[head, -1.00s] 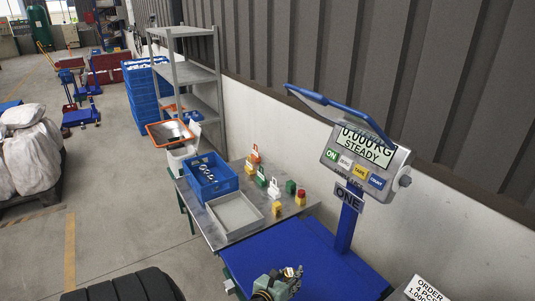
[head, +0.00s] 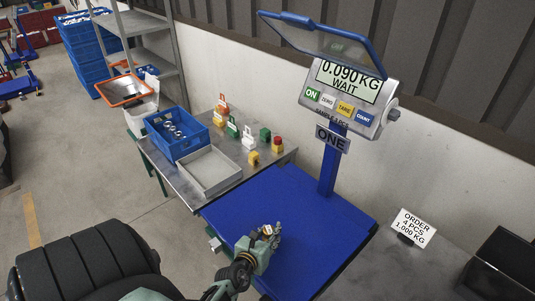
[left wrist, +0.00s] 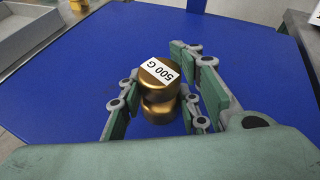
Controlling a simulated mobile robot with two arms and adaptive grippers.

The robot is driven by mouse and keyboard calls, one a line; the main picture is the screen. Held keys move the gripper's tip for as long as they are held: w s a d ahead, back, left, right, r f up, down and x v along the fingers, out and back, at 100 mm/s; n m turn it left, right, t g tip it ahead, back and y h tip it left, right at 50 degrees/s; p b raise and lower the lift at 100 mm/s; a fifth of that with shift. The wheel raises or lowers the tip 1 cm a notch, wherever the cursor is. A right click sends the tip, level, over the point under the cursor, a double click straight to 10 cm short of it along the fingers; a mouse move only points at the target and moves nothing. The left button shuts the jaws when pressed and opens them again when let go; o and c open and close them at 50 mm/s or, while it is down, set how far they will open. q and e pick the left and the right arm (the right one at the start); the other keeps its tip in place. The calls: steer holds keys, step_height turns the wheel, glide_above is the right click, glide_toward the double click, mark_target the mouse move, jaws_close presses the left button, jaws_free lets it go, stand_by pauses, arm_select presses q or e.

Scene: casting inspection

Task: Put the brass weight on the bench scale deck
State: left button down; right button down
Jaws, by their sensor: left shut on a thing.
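The brass weight (left wrist: 159,108) has a white label reading 500 G. It stands between the fingers of my left gripper (head: 270,234), which is shut on it. In the head view the weight (head: 266,230) is a small, partly covered spot at the fingertips. Gripper and weight are over the blue bench scale deck (head: 310,215), towards its front left part. The weight's base is partly hidden, so full contact with the deck cannot be seen. The scale display (head: 349,82) reads 0.090 KG and WAIT. My right gripper is out of view.
Left of the deck, a metal table holds a grey tray (head: 209,172), a blue crate (head: 157,146) and several small coloured blocks. The scale post (head: 328,172) rises from the deck's back. An order card (head: 413,227) and a black box (head: 503,262) stand right. Most of the deck is bare.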

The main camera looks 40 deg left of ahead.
arm_select(q)
steer(key=shift+d+r, duration=0.15)
steer(key=shift+d, duration=0.15)
steer(key=c, duration=1.7)
jaws_free()
steer(key=shift+f, duration=0.25)
steer(key=shift+o, duration=2.2)
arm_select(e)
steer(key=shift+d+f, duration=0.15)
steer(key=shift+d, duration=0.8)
arm_select(q)
steer(key=shift+r, duration=0.1)
